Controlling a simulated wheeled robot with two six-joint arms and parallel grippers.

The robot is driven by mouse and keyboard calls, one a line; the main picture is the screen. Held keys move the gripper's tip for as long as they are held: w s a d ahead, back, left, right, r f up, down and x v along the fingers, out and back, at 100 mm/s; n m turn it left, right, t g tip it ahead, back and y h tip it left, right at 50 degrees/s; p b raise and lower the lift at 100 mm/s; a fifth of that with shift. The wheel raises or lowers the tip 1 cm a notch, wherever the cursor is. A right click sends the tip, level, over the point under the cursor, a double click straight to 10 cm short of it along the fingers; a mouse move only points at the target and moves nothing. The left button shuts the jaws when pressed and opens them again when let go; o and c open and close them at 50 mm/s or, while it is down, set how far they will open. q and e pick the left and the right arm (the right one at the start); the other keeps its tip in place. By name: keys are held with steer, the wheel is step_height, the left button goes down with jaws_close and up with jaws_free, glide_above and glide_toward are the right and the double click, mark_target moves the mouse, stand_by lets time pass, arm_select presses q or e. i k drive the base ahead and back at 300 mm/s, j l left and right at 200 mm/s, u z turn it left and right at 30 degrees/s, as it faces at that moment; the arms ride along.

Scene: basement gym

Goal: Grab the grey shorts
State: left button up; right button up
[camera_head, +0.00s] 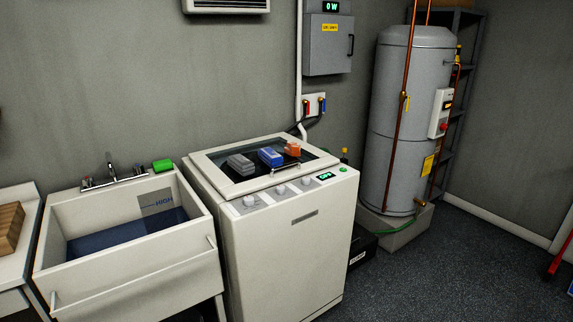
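Neither of my grippers is in view.
Left of the machine stands a white sink (130,270) holding dark blue water, with a green block (162,165) on its back rim. A grey tank (405,120) stands on a plinth at the right.

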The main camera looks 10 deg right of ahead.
mark_target(241, 165)
steer(key=u, duration=0.25)
steer(key=i+l+u, duration=0.15)
steer(key=l+u, duration=0.15)
steer(key=i+l+u, duration=0.15)
steer(key=l+u, duration=0.15)
steer(key=l, duration=0.25)
steer(key=l+u, duration=0.3)
steer(key=l, duration=0.15)
steer(key=i+l, duration=0.05)
